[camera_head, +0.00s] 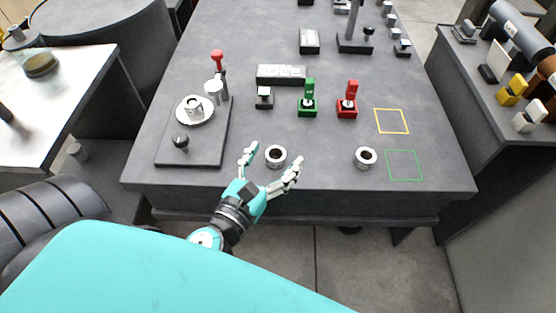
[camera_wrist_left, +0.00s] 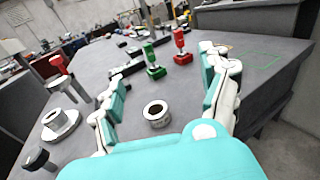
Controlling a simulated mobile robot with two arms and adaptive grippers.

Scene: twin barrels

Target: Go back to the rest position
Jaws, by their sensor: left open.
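My left gripper (camera_head: 270,169) is open at the front edge of the grey table (camera_head: 330,178). Its two fingers stand apart on either side of a small metal ring-shaped barrel (camera_head: 275,156), and nothing is gripped. In the left wrist view the same barrel (camera_wrist_left: 156,113) sits upright on the table between the spread fingers (camera_wrist_left: 165,95). I cannot tell whether a finger touches it. A second similar barrel (camera_head: 366,158) stands to the right, beside the green outlined square (camera_head: 403,165). My right gripper is not seen.
A dark plate (camera_head: 195,152) with a round fixture, a red-knobbed lever (camera_head: 217,55) and a black knob is at left. A green (camera_head: 308,104) and a red toggle device (camera_head: 347,106) stand behind the barrels. A yellow outlined square (camera_head: 391,121) is empty.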

